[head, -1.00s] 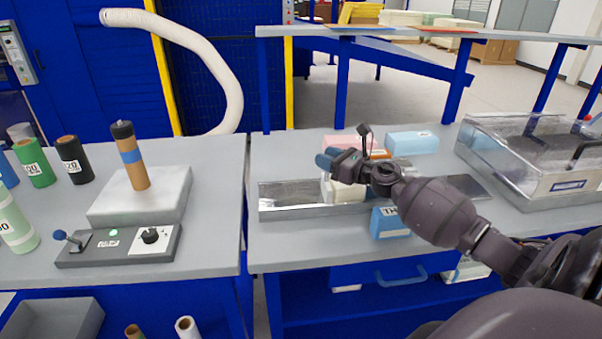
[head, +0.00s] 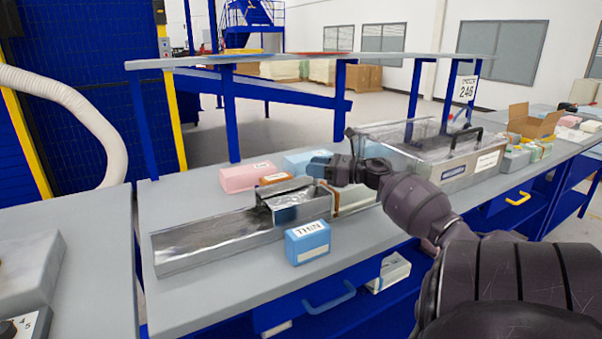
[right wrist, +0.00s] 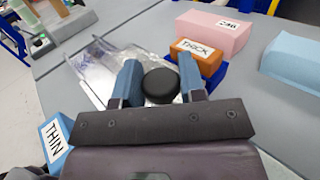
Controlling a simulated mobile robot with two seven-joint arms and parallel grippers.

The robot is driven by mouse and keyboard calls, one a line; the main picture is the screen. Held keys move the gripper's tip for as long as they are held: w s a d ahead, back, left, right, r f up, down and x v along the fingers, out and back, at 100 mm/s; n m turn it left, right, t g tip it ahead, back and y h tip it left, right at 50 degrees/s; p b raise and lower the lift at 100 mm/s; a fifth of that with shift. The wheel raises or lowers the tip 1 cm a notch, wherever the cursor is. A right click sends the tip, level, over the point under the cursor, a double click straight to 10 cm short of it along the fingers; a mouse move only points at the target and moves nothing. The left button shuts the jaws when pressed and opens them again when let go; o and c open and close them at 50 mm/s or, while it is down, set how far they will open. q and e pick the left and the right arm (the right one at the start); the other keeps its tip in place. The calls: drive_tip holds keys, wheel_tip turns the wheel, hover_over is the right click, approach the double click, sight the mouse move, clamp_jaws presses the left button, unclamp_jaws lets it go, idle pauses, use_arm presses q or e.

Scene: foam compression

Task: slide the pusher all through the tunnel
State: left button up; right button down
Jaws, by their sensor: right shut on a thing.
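The pusher's round black knob (right wrist: 160,86) sits between the two blue fingers of my right gripper (right wrist: 160,84) in the right wrist view. In the head view my right gripper (head: 322,168) is above the right end of the tunnel (head: 300,209), a raised metal housing over a long shiny channel (head: 205,240). The pusher's body is mostly hidden in the head view by the gripper and tunnel wall, so how far it sits inside or past the tunnel is unclear. My left gripper is not in view.
A blue THIN block (head: 307,242) stands in front of the tunnel. Behind it are a pink block (head: 250,177), an orange THICK block (head: 275,179) and another blue block (head: 303,162). A clear-lidded metal box (head: 440,155) stands to the right.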

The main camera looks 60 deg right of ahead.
drive_tip(key=shift+s+d, duration=0.15)
drive_tip(key=shift+d, duration=0.05)
drive_tip(key=c, duration=0.9)
unclamp_jaws()
drive_tip(key=shift+o, duration=0.7)
drive_tip(key=v, duration=1)
drive_tip(key=shift+s, duration=0.4)
